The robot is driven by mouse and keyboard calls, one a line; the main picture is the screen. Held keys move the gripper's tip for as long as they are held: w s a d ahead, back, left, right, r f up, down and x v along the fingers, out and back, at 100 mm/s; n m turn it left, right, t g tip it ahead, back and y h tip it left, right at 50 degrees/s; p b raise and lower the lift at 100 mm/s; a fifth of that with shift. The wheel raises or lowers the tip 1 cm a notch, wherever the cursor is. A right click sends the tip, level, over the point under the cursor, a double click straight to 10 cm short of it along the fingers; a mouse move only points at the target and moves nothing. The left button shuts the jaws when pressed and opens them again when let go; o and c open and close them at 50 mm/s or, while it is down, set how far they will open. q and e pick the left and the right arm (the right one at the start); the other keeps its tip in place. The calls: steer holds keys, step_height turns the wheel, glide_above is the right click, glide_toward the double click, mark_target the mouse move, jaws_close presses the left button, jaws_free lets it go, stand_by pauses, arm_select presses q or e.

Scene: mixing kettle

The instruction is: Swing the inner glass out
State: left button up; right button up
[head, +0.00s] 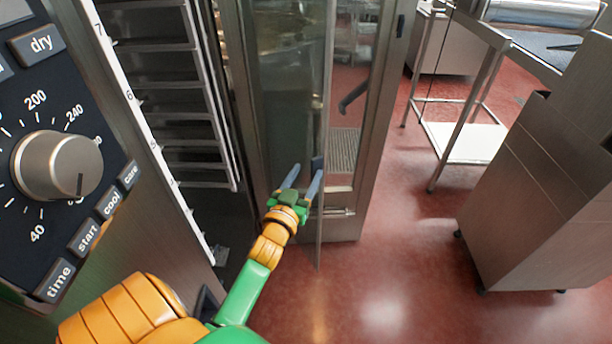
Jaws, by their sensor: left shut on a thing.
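The inner glass (298,105) is a tall clear pane on the oven door (377,120) in the head view. Its free edge stands a little apart from the door's steel frame, and its lower end shows below my gripper. My left gripper (304,184), with blue-grey fingertips, is shut on the pane near this free edge, low on the door. The fingers partly hide the contact. A dark door handle (353,96) shows through the glass. My right gripper is out of view.
The oven's control panel (60,150) with a large knob (57,165) is close at left. Rack rails (165,85) stand inside the open oven. A steel cabinet (535,190) and a table with a lower shelf (465,142) are at right. Red floor (400,270) between is clear.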

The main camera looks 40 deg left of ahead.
arm_select(q)
steer(key=shift+f, duration=0.15)
steer(key=b+v, duration=0.1)
steer(key=v, duration=0.6)
stand_by(0.3)
